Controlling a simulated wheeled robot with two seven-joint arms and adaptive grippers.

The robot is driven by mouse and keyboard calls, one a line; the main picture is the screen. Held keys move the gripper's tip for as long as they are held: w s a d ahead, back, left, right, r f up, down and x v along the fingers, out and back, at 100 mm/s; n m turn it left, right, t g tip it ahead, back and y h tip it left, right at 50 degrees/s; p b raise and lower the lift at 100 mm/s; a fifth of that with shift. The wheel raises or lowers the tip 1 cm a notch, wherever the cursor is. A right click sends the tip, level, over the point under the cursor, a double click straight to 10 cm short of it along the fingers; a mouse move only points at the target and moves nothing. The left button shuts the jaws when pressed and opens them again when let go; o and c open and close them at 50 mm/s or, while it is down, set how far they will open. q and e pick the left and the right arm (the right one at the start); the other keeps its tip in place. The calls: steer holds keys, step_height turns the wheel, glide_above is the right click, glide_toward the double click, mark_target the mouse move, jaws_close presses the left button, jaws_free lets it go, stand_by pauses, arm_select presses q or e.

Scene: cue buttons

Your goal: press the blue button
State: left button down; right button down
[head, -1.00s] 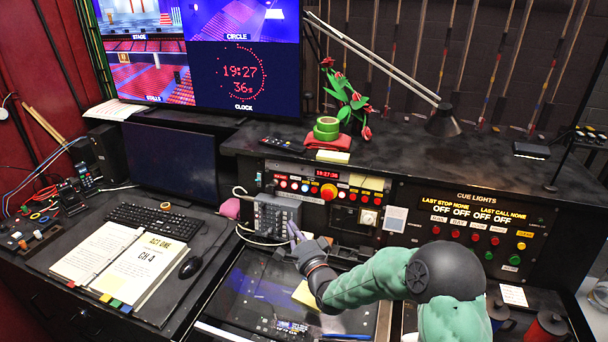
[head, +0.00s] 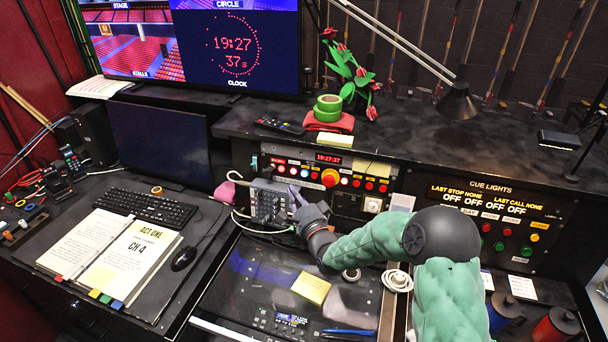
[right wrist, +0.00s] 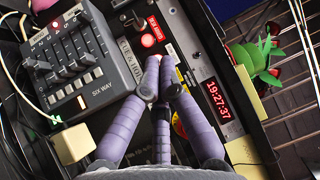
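The button panel (head: 357,184) stands upright at the back of the desk, with a row of small red, white and other coloured buttons and a large red knob (head: 329,178). In the right wrist view the fingertips (right wrist: 160,64) are together and hold nothing visible, close to a red button (right wrist: 147,40). I cannot tell whether they touch the panel. My left gripper is out of view.
A grey fader box (head: 268,202) stands just left of my right gripper. The cue lights panel (head: 490,222) is at the right. A keyboard (head: 146,207) and open binder (head: 108,252) lie at the left. Green tape (head: 328,105) sits on the shelf above.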

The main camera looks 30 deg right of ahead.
mark_target(304, 174)
steer(key=shift+w+d+f+b, duration=0.2)
steer(key=shift+w+d+b, duration=0.1)
steer(key=shift+w+d, duration=0.65)
steer(key=shift+w+d+f+b, duration=0.25)
steer(key=shift+w+d, duration=0.45)
steer(key=shift+d, duration=0.35)
steer(key=shift+w+d+f+b, duration=0.15)
steer(key=shift+w+d+b, duration=0.15)
steer(key=shift+w+d, duration=0.65)
steer(key=shift+s, duration=0.1)
steer(key=shift+w+d+f+b, duration=0.1)
steer(key=shift+w+d+b, duration=0.2)
steer(key=shift+b, duration=0.15)
